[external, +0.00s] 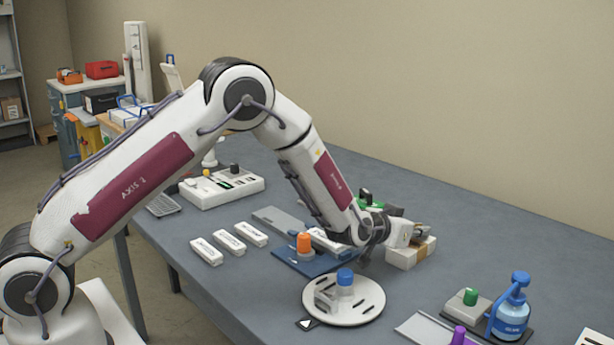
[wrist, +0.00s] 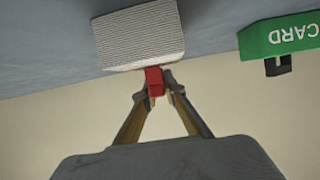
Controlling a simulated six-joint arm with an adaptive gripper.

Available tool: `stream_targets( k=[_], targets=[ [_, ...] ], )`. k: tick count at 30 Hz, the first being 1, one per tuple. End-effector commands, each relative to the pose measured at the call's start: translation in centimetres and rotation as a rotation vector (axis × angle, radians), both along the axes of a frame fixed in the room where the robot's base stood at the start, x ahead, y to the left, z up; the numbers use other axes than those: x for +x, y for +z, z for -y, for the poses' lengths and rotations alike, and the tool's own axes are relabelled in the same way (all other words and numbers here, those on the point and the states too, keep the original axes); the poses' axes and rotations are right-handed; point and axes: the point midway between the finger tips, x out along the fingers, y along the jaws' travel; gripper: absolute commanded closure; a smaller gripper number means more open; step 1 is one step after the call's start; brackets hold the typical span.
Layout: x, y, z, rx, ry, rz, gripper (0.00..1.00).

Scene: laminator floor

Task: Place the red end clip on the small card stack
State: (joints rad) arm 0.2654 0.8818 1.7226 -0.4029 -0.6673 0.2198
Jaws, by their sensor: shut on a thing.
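My gripper (wrist: 156,90) is shut on the red end clip (wrist: 154,80), seen between its fingertips in the wrist view. The clip overlaps the near edge of a white, finely lined card stack (wrist: 140,38); I cannot tell whether it is seated on it or just in front. In the external view my gripper (external: 418,232) is low over a white block-like stack (external: 404,257) with a brownish band, at the back of the table. The clip cannot be made out there.
A green piece marked CARD (wrist: 282,36) is beside the stack in the wrist view. A round white fixture with a blue knob (external: 344,300), an orange-knobbed blue plate (external: 304,255) and a blue bottle (external: 510,308) stand nearer. The table right of the stack is clear.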

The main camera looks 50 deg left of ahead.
Motion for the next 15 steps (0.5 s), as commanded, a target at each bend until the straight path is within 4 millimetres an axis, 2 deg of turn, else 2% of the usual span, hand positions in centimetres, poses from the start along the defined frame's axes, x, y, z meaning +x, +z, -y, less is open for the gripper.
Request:
stream_targets(
  k=[11, 12, 13, 15],
  targets=[
    [0.02, -0.25, 0.01, 0.000, 0.000, 0.000, 1.00],
    [0.02, -0.19, 0.01, 0.000, 0.000, 0.001, 0.80],
    [0.02, -0.19, 0.01, 0.000, 0.000, 0.001, 0.73],
    [0.02, -0.19, 0.01, 0.000, 0.000, 0.000, 0.73]
  ],
)
